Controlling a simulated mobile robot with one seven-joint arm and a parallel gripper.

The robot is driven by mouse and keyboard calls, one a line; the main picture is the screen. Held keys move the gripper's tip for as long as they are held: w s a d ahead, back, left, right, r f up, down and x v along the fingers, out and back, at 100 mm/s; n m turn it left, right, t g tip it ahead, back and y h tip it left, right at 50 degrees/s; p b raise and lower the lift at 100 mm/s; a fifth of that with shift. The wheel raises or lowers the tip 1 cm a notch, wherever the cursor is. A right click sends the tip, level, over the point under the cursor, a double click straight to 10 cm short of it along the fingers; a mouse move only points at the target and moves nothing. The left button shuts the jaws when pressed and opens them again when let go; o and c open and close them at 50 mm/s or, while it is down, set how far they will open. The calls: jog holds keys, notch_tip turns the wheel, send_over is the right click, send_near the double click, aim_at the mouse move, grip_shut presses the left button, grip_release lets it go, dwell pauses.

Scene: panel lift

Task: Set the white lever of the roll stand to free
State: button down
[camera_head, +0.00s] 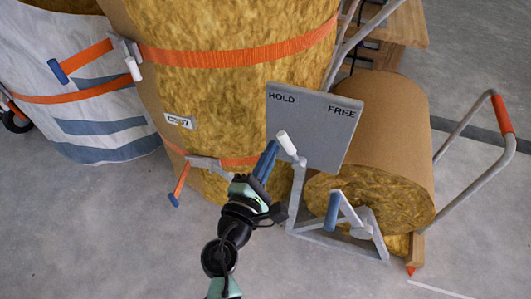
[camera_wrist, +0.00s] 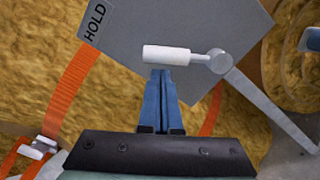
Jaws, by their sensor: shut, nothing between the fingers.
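The roll stand's grey plate (camera_head: 312,128) carries HOLD at its left and FREE at its right. The white lever (camera_head: 287,143) sits at the plate's lower left and leans up and left, toward the HOLD side. In the wrist view the white lever (camera_wrist: 167,53) points left from a grey round pivot; HOLD is on the plate (camera_wrist: 190,20) at the upper left, and FREE is out of view. My gripper (camera_head: 273,146) is shut and empty, its blue fingers just left of the lever. In the wrist view my gripper's tips (camera_wrist: 160,74) are right below the handle; I cannot tell if they touch.
A brown roll (camera_head: 385,135) lies behind the plate. A blue-handled crank (camera_head: 333,210) is on the stand's front. Tall insulation rolls with orange straps (camera_head: 240,52) stand at the left. A rail with an orange grip (camera_head: 502,115) is at the right. Floor in front is clear.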

jog(key=shift+s+d+r+m, duration=0.1)
jog(key=shift+d+r+m, duration=0.25)
jog(key=shift+m, duration=0.45)
jog(key=d+m, duration=0.1)
jog(key=r+m, duration=0.1)
jog(key=m, duration=0.1)
jog(key=s+d+m, duration=0.1)
jog(key=shift+d+r+m, duration=0.3)
jog(key=shift+d+m, duration=0.05)
jog(key=shift+m, duration=0.05)
jog(key=d+m, duration=0.1)
jog(key=m, duration=0.1)
jog(key=shift+s+d+r+m+g+b, duration=0.15)
jog(key=shift+s+d+m+g+b, duration=0.05)
jog(key=shift+d+m+g+b, duration=0.15)
jog(key=shift+s+d+m+b, duration=0.2)
jog(key=shift+d+m, duration=0.35)
jog(key=shift+m, duration=0.35)
jog(key=shift+s+d+m+b, duration=0.15)
jog(key=shift+d+m, duration=0.35)
jog(key=shift+m, duration=0.35)
